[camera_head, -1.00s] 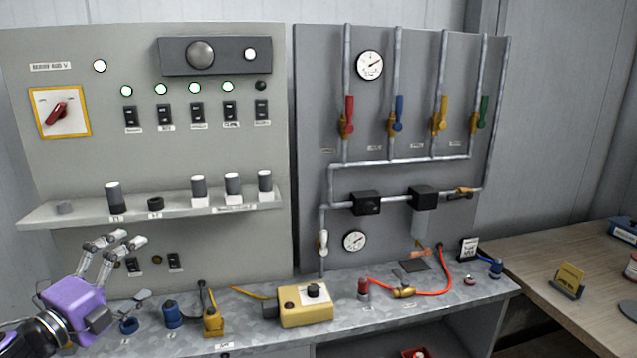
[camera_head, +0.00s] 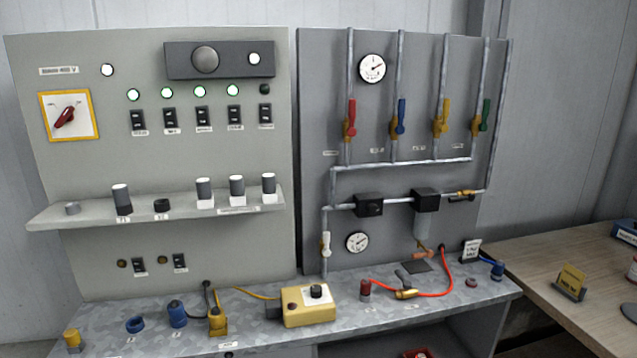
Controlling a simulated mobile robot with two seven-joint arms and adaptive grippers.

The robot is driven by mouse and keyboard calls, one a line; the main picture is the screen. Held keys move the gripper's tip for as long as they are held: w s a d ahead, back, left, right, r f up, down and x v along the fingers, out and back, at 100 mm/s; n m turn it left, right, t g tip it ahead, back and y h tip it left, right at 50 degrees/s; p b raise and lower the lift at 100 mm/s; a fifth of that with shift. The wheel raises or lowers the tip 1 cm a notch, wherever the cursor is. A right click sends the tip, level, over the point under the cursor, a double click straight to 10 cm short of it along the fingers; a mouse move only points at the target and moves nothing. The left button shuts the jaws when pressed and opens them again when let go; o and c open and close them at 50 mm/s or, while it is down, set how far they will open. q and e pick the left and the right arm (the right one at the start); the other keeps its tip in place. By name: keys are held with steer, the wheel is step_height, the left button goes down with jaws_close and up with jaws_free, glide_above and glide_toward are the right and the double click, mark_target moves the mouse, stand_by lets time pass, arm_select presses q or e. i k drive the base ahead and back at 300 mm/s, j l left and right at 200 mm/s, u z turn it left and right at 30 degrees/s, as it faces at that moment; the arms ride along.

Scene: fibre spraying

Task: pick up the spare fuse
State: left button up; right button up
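Several grey cylinders with white tops, which look like fuses, stand upright on the shelf (camera_head: 100,222) of the left panel. One fuse-like cylinder (camera_head: 122,200) stands alone on the left. Three more stand in a group on the right: one nearest the middle (camera_head: 204,194), one beside it (camera_head: 237,190) and one near the shelf's end (camera_head: 268,187). A low, dark, empty-looking holder (camera_head: 162,205) sits between them. The labels are too small to read, so I cannot tell which is the spare. Neither gripper is in view.
On the bench lie a yellow part (camera_head: 72,340), a blue ring (camera_head: 135,325), a blue cylinder (camera_head: 178,315), a yellow clamp-like part (camera_head: 217,320), a yellow control box (camera_head: 308,307) and a red hose (camera_head: 440,285). Pipes and valves cover the right panel. The space before the shelf is clear.

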mark_target(203, 186)
steer(key=i+j+u, duration=0.2)
steer(key=i, duration=0.45)
steer(key=i+u, duration=0.25)
steer(key=i, duration=0.4)
